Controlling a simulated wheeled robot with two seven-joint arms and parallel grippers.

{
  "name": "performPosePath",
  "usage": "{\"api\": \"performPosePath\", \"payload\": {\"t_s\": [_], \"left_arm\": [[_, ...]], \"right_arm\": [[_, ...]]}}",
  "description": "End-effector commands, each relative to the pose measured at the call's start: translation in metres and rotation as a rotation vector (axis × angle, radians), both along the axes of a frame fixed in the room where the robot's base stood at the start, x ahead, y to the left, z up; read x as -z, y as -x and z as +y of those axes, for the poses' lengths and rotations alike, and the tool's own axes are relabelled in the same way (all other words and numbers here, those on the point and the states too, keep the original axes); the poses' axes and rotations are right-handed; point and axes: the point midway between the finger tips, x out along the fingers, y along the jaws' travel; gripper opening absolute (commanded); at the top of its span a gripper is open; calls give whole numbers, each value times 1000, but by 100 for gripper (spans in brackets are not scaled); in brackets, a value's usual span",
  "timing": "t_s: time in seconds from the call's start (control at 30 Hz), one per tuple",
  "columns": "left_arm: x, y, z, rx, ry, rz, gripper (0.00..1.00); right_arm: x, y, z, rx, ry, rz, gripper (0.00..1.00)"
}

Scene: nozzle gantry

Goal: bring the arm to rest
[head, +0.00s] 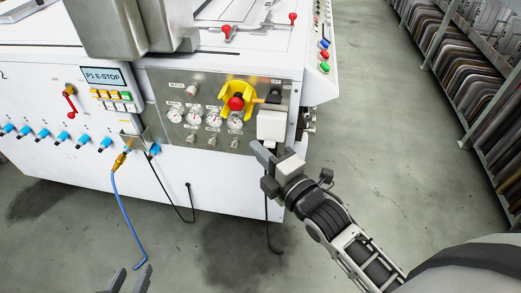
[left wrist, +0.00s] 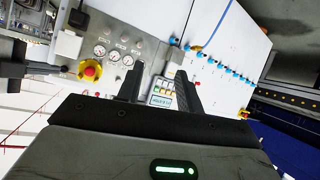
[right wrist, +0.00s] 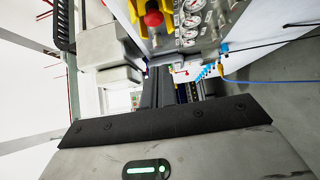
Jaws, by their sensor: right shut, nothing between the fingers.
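My right arm reaches in from the lower right of the head view. Its gripper (head: 262,152) is shut and empty, just below a white box (head: 271,125) on the machine's front panel. I cannot tell whether they touch. In the right wrist view its fingers (right wrist: 160,80) are together, beside the pale box (right wrist: 112,77). My left gripper (head: 130,281) shows only its fingertips at the bottom edge of the head view. They are apart with nothing between them. In the left wrist view the left fingers (left wrist: 158,88) are also spread, facing the machine front.
The white machine (head: 160,185) carries a red button in a yellow guard (head: 237,103), gauges (head: 213,119), blue-handled valves (head: 62,137) and a red lever (head: 69,100). A blue hose (head: 119,205) hangs down its front. A rack (head: 455,70) stands right; the floor (head: 375,130) between is clear.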

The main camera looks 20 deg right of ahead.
Motion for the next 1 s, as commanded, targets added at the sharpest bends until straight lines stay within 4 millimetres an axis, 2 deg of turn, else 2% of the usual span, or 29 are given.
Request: {"api": "performPosePath", "payload": {"t_s": [0.57,0.67,0.83,1.0], "left_arm": [[-5,0,-1,6,-3,-2,36],[-15,1,-1,6,-5,5,36],[-27,5,1,6,-20,42,36],[-33,7,4,5,-38,70,36]], "right_arm": [[0,4,1,0,-44,29,0],[3,15,4,6,-200,127,0],[16,53,15,83,-675,424,0],[28,95,25,246,-1133,686,0]]}}
